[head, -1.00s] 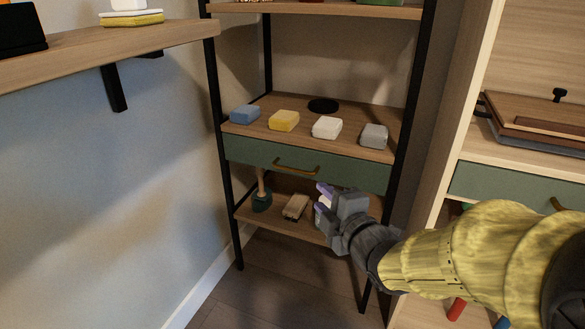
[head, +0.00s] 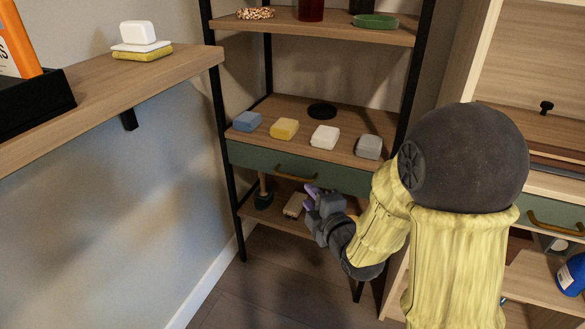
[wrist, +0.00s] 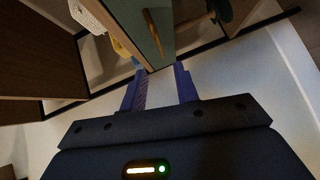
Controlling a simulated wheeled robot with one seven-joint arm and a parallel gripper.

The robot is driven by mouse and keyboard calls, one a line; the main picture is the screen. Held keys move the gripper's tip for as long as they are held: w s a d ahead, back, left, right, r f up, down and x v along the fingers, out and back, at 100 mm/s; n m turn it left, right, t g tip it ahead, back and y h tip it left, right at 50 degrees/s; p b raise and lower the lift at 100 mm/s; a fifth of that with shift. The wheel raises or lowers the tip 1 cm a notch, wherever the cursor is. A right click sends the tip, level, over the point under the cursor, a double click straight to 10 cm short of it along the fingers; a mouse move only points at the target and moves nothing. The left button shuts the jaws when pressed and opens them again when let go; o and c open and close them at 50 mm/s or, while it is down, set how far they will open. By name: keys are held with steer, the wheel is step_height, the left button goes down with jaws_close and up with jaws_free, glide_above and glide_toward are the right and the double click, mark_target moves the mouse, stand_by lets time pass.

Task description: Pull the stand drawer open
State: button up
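The stand drawer has a green front (head: 240,155) under the shelf of the black-framed stand and looks shut. Its brass bar handle (head: 296,174) is on the middle of the front. My gripper (head: 309,196) is just below and slightly right of the handle, apart from it, in front of the lower shelf. In the wrist view, my gripper's two purple fingers (wrist: 160,82) are spread with nothing between them. The green drawer front (wrist: 138,22) lies ahead of them in that view.
A blue block (head: 247,121), yellow block (head: 284,129), white block (head: 324,137) and grey block (head: 369,147) sit above the drawer. A wooden-backed item (head: 294,205) lies on the lower shelf. A wall shelf (head: 150,85) is at left; a wooden cabinet with another green drawer is at right.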

mark_target(292, 177)
steer(key=p+x, duration=0.1)
steer(key=x, duration=1)
steer(key=shift+w+a+f, duration=0.1)
steer(key=shift+w, duration=0.25)
jaws_close()
